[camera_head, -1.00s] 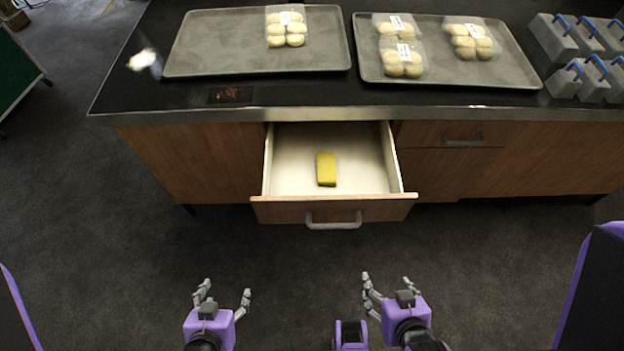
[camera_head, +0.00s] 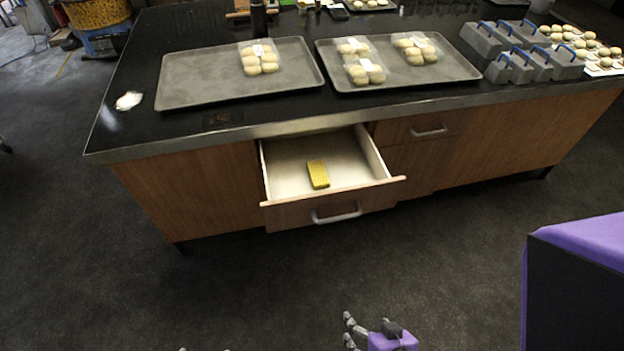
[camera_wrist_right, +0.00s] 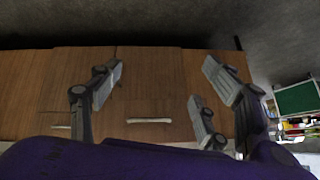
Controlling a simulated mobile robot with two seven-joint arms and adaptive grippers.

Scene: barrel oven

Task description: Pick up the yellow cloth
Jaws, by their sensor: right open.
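The yellow cloth (camera_head: 318,174), a small folded block, lies on the floor of the open drawer (camera_head: 283,172), near its middle. My right gripper (camera_head: 366,326) is low in the head view, well short of the drawer and apart from the cloth. In the right wrist view its fingers (camera_wrist_right: 160,92) are spread and empty, facing the wooden cabinet front. My left gripper (camera_head: 204,349) shows only as fingertips at the bottom edge, so its opening is hidden. The cloth does not show in the right wrist view.
The drawer's front panel with its handle (camera_head: 336,213) stands out from the cabinet. The black counter (camera_head: 140,125) above holds two grey trays (camera_head: 200,80) (camera_head: 455,70) with packs of buns, and grey blue-handled boxes (camera_head: 520,62). The dark floor before the drawer is clear.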

